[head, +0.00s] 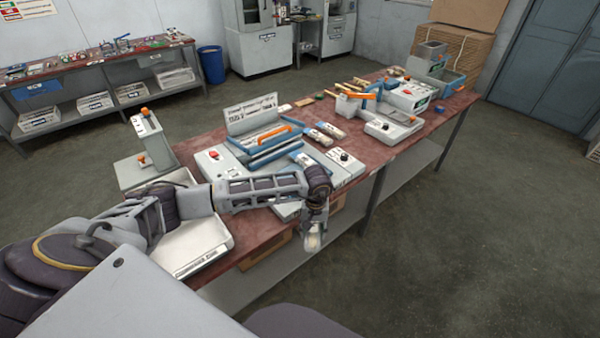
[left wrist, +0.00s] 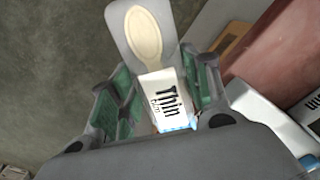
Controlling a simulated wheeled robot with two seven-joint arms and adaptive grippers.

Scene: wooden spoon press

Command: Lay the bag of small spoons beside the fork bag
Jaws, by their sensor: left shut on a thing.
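My left gripper (head: 316,226) hangs past the table's front edge, pointing down. In the left wrist view it (left wrist: 158,95) is shut on a clear bag of small spoons (left wrist: 165,98), with a pale wooden spoon bowl and a white label reading "Thin". The bag's lower end shows small and pale in the head view (head: 313,243). Two flat, labelled bags (head: 324,132) lie on the table behind the blue-edged machine's right side. Their contents are too small to read, so I cannot tell which is the fork bag. My right gripper is not in view.
The red-brown table (head: 398,160) carries the sealing machine (head: 262,150) with an orange handle, a white tray (head: 205,238) at front left and another press (head: 390,125) farther right. A shelf (head: 405,170) runs below. The floor to the right is clear.

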